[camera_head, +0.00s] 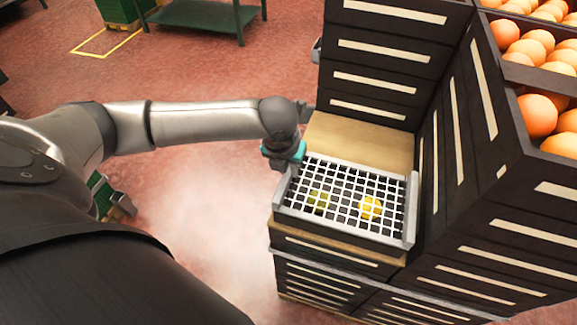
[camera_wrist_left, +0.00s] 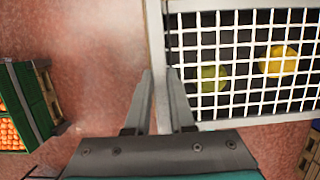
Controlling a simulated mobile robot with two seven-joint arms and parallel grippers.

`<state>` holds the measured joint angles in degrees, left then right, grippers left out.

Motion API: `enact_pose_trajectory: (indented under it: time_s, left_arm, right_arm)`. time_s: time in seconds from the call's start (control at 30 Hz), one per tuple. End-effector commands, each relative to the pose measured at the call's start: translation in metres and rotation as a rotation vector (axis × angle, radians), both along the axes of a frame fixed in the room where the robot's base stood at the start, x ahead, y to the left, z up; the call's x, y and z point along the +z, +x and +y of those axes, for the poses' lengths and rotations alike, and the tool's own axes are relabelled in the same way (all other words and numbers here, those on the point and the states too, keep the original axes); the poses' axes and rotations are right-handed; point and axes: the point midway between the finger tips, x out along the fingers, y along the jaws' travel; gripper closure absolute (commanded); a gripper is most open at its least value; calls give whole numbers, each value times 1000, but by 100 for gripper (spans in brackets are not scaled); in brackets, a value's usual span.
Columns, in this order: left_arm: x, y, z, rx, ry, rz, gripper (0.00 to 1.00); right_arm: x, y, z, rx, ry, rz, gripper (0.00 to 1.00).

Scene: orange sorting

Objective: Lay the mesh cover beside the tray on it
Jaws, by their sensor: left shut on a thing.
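The white mesh cover (camera_head: 343,194) lies over the tray (camera_head: 410,208), whose grey end walls show at left and right. A yellow fruit (camera_head: 370,207) and a greenish one (camera_head: 318,199) show through the mesh. My left gripper (camera_head: 287,166) is at the cover's left end. In the left wrist view, the fingers of my left gripper (camera_wrist_left: 160,92) are shut on the cover's pale edge strip (camera_wrist_left: 156,40), and the mesh (camera_wrist_left: 235,60) extends to the right. I cannot tell whether the cover rests fully on the tray. My right gripper is out of view.
The tray sits on a wooden board (camera_head: 360,142) on stacked dark crates (camera_head: 330,280). Taller crate stacks stand behind (camera_head: 388,60) and at right, with oranges (camera_head: 537,115) on top. A green table (camera_head: 205,18) stands far back. Red floor is open at left.

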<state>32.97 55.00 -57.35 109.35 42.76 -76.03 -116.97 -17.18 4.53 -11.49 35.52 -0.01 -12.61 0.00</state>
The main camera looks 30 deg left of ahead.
Motion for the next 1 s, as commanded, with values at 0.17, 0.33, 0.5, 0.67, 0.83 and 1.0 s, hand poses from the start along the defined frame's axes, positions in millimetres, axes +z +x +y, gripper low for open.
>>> enact_pose_trajectory:
  time_s: [0.17, 0.33, 0.5, 0.67, 0.83, 1.0]
  left_arm:
    - [-4, 0, 0, 0, 0, 1, 72]
    - [-4, 0, 0, 0, 0, 1, 53]
    - [-4, 0, 0, 0, 0, 0, 48]
    - [-2, 0, 0, 0, 0, 0, 48]
    - [18, -3, 0, -1, 1, -2, 48]
    - [54, -12, -3, -1, -1, -4, 48]
  right_arm:
    - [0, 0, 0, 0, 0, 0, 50]
    - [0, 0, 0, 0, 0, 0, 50]
    - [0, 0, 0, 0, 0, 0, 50]
    - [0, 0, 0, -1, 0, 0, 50]
    - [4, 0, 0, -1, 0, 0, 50]
    - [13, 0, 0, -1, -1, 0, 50]
